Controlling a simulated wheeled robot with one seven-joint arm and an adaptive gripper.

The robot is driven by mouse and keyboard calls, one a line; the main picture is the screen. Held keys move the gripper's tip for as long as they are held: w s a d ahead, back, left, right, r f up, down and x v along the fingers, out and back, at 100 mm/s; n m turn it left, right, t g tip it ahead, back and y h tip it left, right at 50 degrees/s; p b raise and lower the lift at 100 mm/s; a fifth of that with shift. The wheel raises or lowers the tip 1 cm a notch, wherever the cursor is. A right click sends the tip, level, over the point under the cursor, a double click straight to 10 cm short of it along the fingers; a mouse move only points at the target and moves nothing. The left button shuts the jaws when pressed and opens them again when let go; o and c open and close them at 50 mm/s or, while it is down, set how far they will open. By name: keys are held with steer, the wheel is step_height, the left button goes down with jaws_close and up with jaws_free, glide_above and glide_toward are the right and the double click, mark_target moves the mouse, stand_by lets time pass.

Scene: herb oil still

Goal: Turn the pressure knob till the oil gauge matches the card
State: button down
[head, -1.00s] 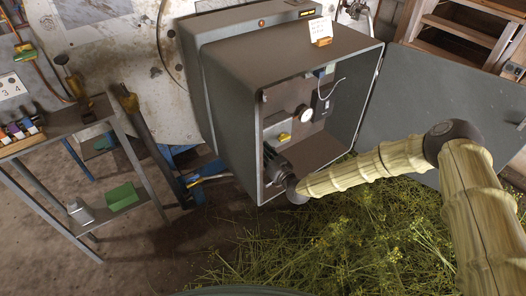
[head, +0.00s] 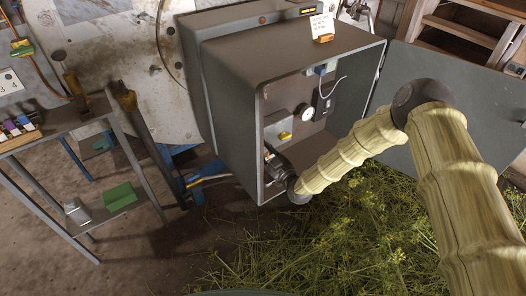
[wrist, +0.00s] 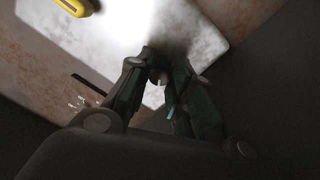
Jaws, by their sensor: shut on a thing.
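My gripper (wrist: 160,88) is shut on a small dark knob (wrist: 157,76) in front of a pale plate (wrist: 185,30). The fingers cover most of the knob, and its marking cannot be read. In the head view my gripper (head: 271,157) reaches into the lower left of the open grey cabinet (head: 232,130). A round white gauge (head: 307,114) sits on the cabinet's back panel, up and right of my gripper. Its needle is too small to read. The card (head: 322,25) stands in a wooden holder on top of the cabinet; its writing is not legible.
A yellow part (head: 285,136) sits on the plate near my gripper and also shows in the wrist view (wrist: 75,6). The open door (head: 445,100) stands right. Cut herbs (head: 340,240) lie below.

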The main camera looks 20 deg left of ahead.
steer(key=shift+w+d+n, duration=0.1)
steer(key=shift+w+n, duration=0.05)
steer(key=shift+n, duration=0.35)
steer(key=c, duration=1.2)
jaws_free()
steer(key=shift+c, duration=0.2)
steer(key=v, duration=1.2)
